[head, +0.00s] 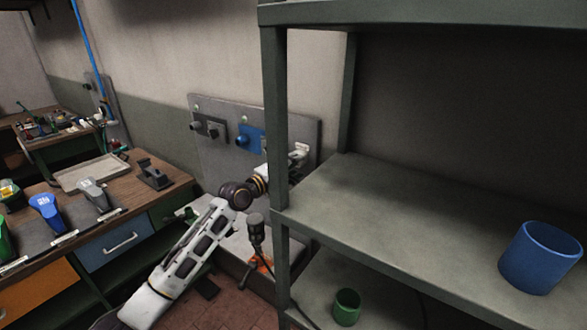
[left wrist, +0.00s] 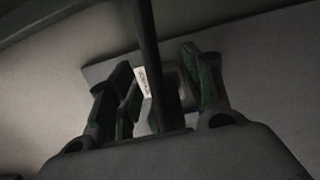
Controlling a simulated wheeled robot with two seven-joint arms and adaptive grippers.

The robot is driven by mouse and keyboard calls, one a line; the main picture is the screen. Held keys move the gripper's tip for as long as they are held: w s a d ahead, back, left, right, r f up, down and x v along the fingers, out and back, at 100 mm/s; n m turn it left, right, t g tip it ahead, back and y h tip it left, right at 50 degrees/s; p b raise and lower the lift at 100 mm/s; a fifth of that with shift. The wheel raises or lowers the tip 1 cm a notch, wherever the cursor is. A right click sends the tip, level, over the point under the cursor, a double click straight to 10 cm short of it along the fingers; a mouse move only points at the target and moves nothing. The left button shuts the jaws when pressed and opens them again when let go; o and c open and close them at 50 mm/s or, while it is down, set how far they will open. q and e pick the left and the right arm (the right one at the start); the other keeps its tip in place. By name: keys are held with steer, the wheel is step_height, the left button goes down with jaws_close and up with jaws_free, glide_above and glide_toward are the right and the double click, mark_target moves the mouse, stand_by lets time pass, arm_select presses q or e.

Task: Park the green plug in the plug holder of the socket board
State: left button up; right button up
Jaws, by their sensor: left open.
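The grey socket board (head: 219,150) is on the wall behind the shelf rack, with a grey socket (head: 212,128) and a blue socket (head: 250,139) on it. Its right part is partly hidden by my arm and the shelf post. My left gripper (head: 298,157) is at the board's right side, partly behind the post. In the left wrist view the left gripper (left wrist: 160,88) is open, with a dark upright bar between its fingers and a small white label beyond. I cannot make out the green plug or its holder for certain. My right gripper is out of view.
A green-grey shelf rack (head: 400,205) fills the right side, its post (head: 275,120) close to my left arm. A blue cup (head: 541,257) and a green cup (head: 346,306) stand on its shelves. A wooden workbench (head: 130,176) with a tray (head: 91,173) is at the left.

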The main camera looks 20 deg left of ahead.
arm_select(q)
steer(key=shift+s+a, duration=0.1)
steer(key=v, duration=1.1)
steer(key=shift+s+a, duration=0.15)
steer(key=shift+s, duration=0.2)
stand_by(0.4)
steer(key=shift+f, duration=0.1)
steer(key=shift+m, duration=0.3)
stand_by(0.3)
